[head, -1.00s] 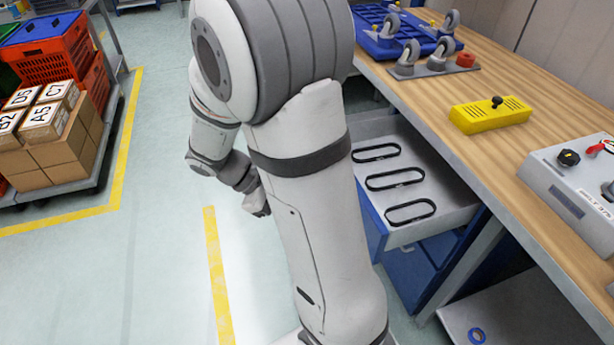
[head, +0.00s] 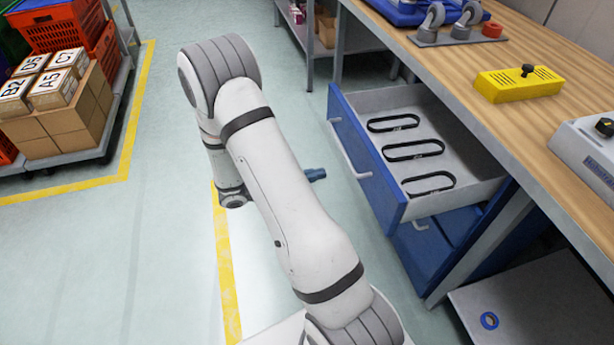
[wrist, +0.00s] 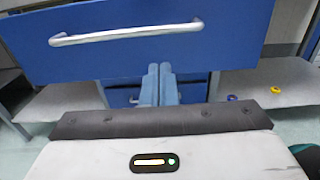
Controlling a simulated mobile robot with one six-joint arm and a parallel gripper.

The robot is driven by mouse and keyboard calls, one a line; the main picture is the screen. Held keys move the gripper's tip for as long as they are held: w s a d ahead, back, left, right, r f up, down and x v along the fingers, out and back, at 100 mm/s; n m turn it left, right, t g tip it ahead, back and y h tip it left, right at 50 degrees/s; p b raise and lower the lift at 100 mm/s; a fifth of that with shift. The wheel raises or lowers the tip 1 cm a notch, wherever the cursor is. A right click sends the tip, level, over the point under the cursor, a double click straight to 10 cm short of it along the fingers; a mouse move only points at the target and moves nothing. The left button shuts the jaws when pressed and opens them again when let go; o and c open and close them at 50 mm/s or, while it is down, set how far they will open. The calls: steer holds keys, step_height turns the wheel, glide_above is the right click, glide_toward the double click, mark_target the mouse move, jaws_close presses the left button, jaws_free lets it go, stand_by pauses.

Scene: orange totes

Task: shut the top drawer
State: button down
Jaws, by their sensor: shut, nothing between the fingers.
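The top drawer (head: 365,160) is pulled out from under the workbench. Its blue front and silver handle (head: 350,150) face left in the head view. Inside lie several black oval belts (head: 413,149). In the wrist view the blue drawer front (wrist: 150,62) spans the top, with its handle (wrist: 125,34) across it. My gripper (wrist: 160,72) is shut and empty, its blue fingers side by side below the handle in the picture. In the head view blue fingertips (head: 316,174) show beside my arm, to the left of the drawer front and apart from it.
The wooden workbench (head: 450,62) carries a yellow box (head: 518,82) and a grey control box (head: 590,150). A lower blue drawer (head: 425,245) sits below. A cart with cartons (head: 60,128) stands at far left. The floor between is clear.

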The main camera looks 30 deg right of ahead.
mark_target(361, 165)
steer(key=x, duration=0.9)
steer(key=shift+d+b, duration=0.2)
steer(key=shift+b, duration=0.15)
